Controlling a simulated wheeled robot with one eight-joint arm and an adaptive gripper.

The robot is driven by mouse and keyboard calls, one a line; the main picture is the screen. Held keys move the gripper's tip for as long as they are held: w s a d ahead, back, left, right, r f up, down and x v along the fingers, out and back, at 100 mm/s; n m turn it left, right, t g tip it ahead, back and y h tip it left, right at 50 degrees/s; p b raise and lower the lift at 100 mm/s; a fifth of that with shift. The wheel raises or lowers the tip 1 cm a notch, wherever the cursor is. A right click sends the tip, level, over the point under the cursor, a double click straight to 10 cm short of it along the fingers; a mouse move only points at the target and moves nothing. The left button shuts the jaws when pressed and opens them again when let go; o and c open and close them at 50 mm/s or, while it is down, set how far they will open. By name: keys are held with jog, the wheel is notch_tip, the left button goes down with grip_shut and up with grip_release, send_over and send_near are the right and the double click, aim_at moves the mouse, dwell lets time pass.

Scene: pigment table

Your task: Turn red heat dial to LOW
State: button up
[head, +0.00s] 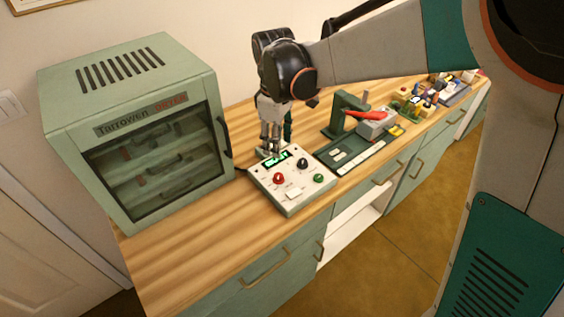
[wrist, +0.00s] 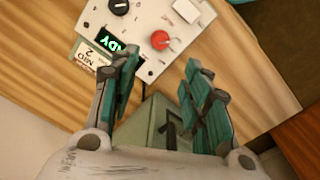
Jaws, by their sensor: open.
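The red heat dial (head: 279,178) is a round knob on a pale control box (head: 312,201). In the wrist view the red dial (wrist: 159,40) sits just beyond the fingertips, roughly between the lines of the two fingers. My gripper (head: 273,150) points down at the back edge of the box in the head view. In the wrist view my gripper (wrist: 161,63) has its fingers wide apart, with nothing between them, and does not touch the dial. A lit green display (wrist: 110,43) shows partly, and a small card reading MED 2 (wrist: 87,57) is beside it. The dial's setting is too small to read.
A black dial (head: 302,163), a green dial (head: 318,178) and a white switch (head: 293,194) share the box. A green oven (head: 140,190) stands to the left. A green press (head: 340,117) stands behind right. The wooden counter (head: 190,255) is bare in front of the oven.

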aim_at(278, 175)
jog(key=f+b, duration=0.1)
jog(key=f, duration=0.3)
jog(key=f+b, duration=0.1)
jog(key=f, duration=0.3)
jog(key=f+b, duration=0.2)
jog(key=f, duration=0.3)
jog(key=shift+w, duration=0.25)
grip_shut()
